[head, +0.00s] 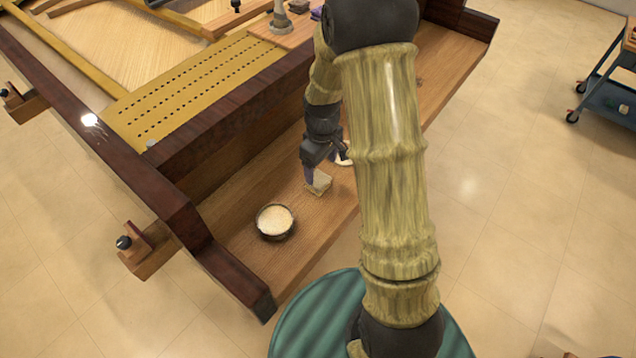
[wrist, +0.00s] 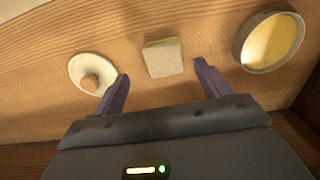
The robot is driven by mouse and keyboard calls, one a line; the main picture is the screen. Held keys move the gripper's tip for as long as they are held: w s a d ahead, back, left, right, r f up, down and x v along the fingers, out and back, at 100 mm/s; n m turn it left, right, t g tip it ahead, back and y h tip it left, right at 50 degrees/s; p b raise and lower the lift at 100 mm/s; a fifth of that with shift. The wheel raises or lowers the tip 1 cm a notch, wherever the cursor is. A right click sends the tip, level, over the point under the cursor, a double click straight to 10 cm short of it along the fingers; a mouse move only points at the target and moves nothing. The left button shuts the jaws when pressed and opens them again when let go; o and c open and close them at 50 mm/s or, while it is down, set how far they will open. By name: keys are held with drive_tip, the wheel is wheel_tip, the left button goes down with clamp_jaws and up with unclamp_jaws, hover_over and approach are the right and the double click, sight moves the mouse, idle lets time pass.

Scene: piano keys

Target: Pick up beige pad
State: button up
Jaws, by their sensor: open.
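The beige pad (head: 320,183) is a small square block lying on the wooden ledge in the head view. In the wrist view the beige pad (wrist: 163,58) lies just beyond the fingertips, roughly centred between them. My gripper (wrist: 163,76) is open and empty, with its two dark purple fingers spread to either side of the pad's line. In the head view my gripper (head: 315,172) hangs low over the ledge beside the pad. Whether a finger touches the pad cannot be told there.
A round bowl with pale contents (head: 275,221) stands left of the pad; it also shows in the wrist view (wrist: 270,42). A white round thing with a tan knob (wrist: 92,74) lies on the pad's other side. The wooden ledge (head: 240,200) has a raised dark wall behind.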

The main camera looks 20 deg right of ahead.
sight(318, 179)
drive_tip(key=shift+f, duration=0.15)
drive_tip(key=f, duration=0.5)
drive_tip(key=shift+a+f, duration=0.1)
drive_tip(key=shift+a, duration=0.25)
idle(0.3)
drive_tip(key=c, duration=1.1)
drive_tip(key=shift+c, duration=0.3)
wheel_tip(318, 179, up, 10)
drive_tip(key=shift+p, duration=0.35)
